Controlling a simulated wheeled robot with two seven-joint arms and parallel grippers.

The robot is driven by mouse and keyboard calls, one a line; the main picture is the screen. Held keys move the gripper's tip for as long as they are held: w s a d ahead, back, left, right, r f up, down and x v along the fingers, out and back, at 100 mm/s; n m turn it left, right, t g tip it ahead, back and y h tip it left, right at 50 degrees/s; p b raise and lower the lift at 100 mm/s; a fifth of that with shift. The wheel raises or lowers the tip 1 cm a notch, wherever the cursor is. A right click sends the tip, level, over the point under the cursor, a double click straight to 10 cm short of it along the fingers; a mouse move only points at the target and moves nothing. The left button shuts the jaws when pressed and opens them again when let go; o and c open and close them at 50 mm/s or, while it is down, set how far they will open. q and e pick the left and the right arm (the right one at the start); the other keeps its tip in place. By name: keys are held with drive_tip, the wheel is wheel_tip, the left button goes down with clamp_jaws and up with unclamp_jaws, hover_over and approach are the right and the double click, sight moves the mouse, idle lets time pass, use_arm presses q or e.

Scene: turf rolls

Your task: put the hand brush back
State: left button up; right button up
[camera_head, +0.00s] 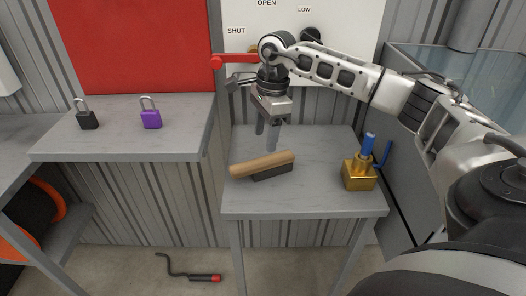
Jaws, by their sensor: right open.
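The hand brush (263,165) lies on the small grey table (304,200), with a wooden handle on top and a dark bristle part below at its right. My right gripper (266,142) points down just above and behind the brush, with its two fingers apart. Nothing shows between the fingers, and it looks apart from the brush. My left gripper is not in view.
A brass block (358,177) with a blue handle stands at the table's right. A black padlock (87,119) and a purple padlock (151,119) sit on the left bench (120,148). A red lever (233,60) is behind my gripper. A dark hooked rod (187,273) lies on the floor.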

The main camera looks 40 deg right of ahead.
drive_tip(key=s+a+m+t+y, duration=0.2)
drive_tip(key=a+m+t+y, duration=0.5)
drive_tip(key=a, duration=0.9)
drive_tip(key=s+a+m+t+y, duration=0.2)
drive_tip(key=a+m+y, duration=0.85)
drive_tip(key=a, duration=0.55)
drive_tip(key=s+d+f+m+h, duration=0.3)
drive_tip(key=f+m, duration=0.4)
drive_tip(key=m, duration=0.3)
drive_tip(key=s+d+f+m+h, duration=0.2)
drive_tip(key=s+f+m+h, duration=0.3)
drive_tip(key=m, duration=0.5)
drive_tip(key=s+d+f+m+t+h, duration=0.1)
drive_tip(key=s+d+f+m+h, duration=0.2)
drive_tip(key=s+f+m+h, duration=0.2)
wheel_tip(320, 180, down, 4)
drive_tip(key=m+h, duration=0.3)
drive_tip(key=m, duration=0.2)
drive_tip(key=shift+d+f, duration=0.2)
drive_tip(key=shift+d, duration=0.15)
